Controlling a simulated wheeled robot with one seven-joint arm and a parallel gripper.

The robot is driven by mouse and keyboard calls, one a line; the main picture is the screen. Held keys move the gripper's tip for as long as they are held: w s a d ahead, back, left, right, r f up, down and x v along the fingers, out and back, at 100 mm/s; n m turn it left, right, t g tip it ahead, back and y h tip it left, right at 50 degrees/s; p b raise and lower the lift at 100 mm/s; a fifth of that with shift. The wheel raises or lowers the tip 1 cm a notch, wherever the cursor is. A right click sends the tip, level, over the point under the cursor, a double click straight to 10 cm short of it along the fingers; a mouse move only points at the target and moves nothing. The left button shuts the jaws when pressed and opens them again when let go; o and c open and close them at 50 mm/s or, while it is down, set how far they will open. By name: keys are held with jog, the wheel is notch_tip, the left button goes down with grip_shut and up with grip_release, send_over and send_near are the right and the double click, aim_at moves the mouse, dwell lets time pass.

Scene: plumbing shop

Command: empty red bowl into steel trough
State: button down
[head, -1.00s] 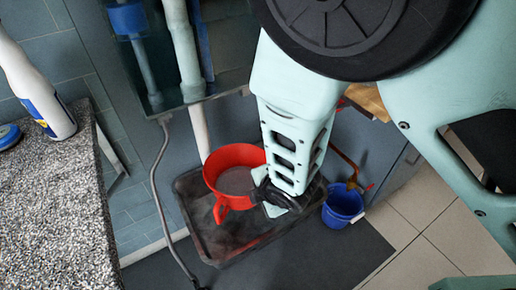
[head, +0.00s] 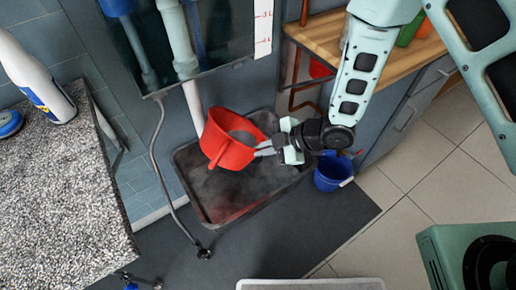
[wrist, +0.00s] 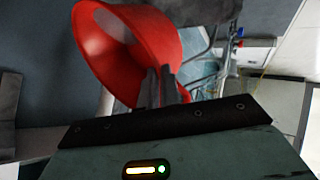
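The red bowl (head: 222,150) is held in the air above the steel trough (head: 208,212), over its back left part. The bowl is tilted, and its mouth shows a greyish inside; I cannot tell how much it holds. My gripper (head: 266,147) is at the bowl's right side, its fingers shut on the bowl wall. In the wrist view the red bowl (wrist: 168,38) is tipped above my gripper fingers (wrist: 158,88). The dark, shallow trough lies on the floor mat with a wet-looking, reddish sheen inside.
A blue bucket (head: 333,172) stands just right of the trough. A grey hose (head: 163,185) runs down its left side. A speckled counter (head: 60,180) with a white bottle (head: 35,75) is at left. A wooden bench (head: 330,45) is behind. A pale pipe (head: 193,105) descends behind the bowl.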

jog(key=w+d+f+m+g+y+b, duration=0.2)
jog(key=w+d+f+m+y+b, duration=0.2)
jog(key=d+y+b, duration=0.3)
jog(key=m+y+b, duration=0.1)
jog(key=b, duration=0.2)
jog(key=shift+w+f+y, duration=0.35)
jog(key=shift+w+y, duration=0.05)
dwell(0.5)
jog(key=shift+w+d, duration=0.1)
jog(key=shift+d, duration=0.05)
dwell(1.9)
